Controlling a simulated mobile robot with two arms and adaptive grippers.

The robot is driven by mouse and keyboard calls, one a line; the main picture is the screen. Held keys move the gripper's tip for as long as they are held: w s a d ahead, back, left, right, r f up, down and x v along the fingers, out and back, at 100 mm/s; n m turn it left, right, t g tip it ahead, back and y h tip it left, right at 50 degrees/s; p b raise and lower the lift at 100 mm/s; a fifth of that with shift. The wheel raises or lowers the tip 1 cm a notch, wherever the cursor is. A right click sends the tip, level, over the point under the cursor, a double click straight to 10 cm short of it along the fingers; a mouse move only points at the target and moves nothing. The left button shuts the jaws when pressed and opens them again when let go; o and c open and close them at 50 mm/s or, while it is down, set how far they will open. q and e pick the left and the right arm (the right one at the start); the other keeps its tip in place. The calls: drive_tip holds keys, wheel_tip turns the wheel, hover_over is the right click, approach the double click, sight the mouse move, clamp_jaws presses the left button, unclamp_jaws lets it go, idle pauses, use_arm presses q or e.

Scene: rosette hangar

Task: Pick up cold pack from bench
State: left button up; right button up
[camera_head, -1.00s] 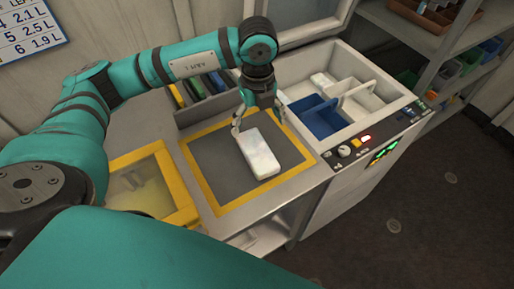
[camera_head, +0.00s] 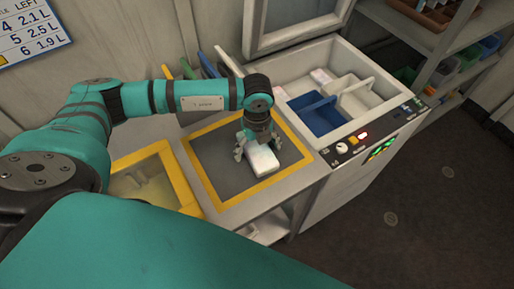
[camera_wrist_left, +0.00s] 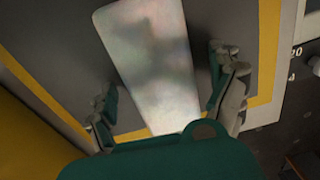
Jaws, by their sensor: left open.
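The cold pack (camera_head: 262,160) is a pale white slab lying on the dark grey mat of the bench (camera_head: 214,166), inside a yellow border. My left gripper (camera_head: 258,152) is over it, and the gripper covers the pack's far part. In the left wrist view the cold pack (camera_wrist_left: 155,62) lies between the two spread fingers of my left gripper (camera_wrist_left: 165,105). A gap shows on each side, and the pack is turned slightly relative to the fingers. My right gripper is in neither view.
An open white chest (camera_head: 370,75) with a blue bin (camera_head: 318,118) and dividers adjoins the bench on the right. Its control panel (camera_head: 362,138) faces front. A yellow-framed box (camera_head: 150,183) is at the left. Upright coloured items (camera_head: 205,65) stand behind the mat.

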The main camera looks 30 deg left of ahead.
use_arm(q)
drive_tip(key=c, duration=1.5)
drive_tip(key=shift+r, duration=0.1)
